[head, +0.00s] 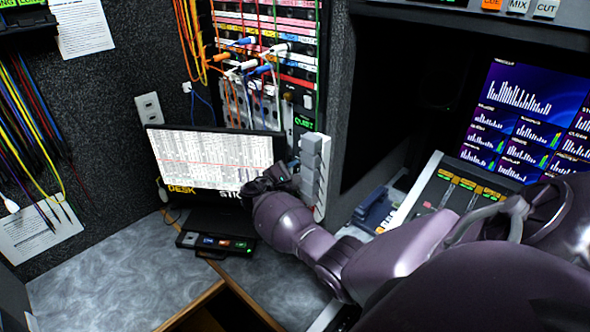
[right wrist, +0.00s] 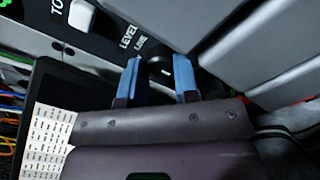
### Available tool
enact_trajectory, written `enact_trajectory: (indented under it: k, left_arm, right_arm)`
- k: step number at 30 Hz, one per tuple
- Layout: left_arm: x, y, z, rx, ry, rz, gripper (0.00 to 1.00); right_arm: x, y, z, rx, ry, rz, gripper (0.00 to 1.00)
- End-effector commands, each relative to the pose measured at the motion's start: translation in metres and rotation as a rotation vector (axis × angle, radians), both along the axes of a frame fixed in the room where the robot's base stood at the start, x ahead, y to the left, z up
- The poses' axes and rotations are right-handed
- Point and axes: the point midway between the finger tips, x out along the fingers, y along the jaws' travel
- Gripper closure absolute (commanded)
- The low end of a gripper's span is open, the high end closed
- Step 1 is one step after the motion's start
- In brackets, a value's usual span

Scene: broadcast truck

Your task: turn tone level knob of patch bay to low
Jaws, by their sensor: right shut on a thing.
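The patch bay (head: 268,105) stands at the back with several cables plugged into it. In the right wrist view, its dark tone level knob (right wrist: 160,70) sits on a black panel next to the printed word LEVEL. My right gripper (right wrist: 160,78) has its two blue fingertips on either side of this knob and is shut on it. A pale mark shows on the knob, but I cannot tell its exact setting. In the head view my right gripper (head: 268,178) reaches in front of the monitor and hides the knob. My left gripper is not in view.
A white toggle (right wrist: 82,15) is on the same panel. Grey blocks (head: 311,165) stand close to the right of my gripper. A monitor (head: 215,160) is just left, with a small button box (head: 215,243) below it. The grey desk (head: 110,285) is clear at left.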

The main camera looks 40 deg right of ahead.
Motion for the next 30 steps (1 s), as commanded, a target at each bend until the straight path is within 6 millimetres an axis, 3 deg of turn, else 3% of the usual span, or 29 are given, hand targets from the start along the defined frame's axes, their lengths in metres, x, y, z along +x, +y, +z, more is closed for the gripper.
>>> enact_trajectory:
  k: [8, 9, 14, 23, 30]
  left_arm:
    - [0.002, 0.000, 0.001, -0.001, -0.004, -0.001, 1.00]
    - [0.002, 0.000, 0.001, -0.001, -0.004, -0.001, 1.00]
    - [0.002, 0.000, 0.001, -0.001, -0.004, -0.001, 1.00]
    - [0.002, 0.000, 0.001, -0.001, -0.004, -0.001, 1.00]
    - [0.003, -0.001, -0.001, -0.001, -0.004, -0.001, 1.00]
  right_arm:
    - [0.000, 0.000, -0.001, 0.000, 0.003, 0.001, 0.95]
    - [0.000, 0.000, -0.001, 0.000, 0.003, 0.001, 0.70]
    - [0.000, 0.000, -0.001, 0.001, 0.002, 0.001, 0.46]
    - [0.000, 0.002, 0.000, 0.000, 0.001, 0.001, 0.46]
    - [-0.002, 0.029, -0.001, 0.001, 0.000, 0.004, 0.46]
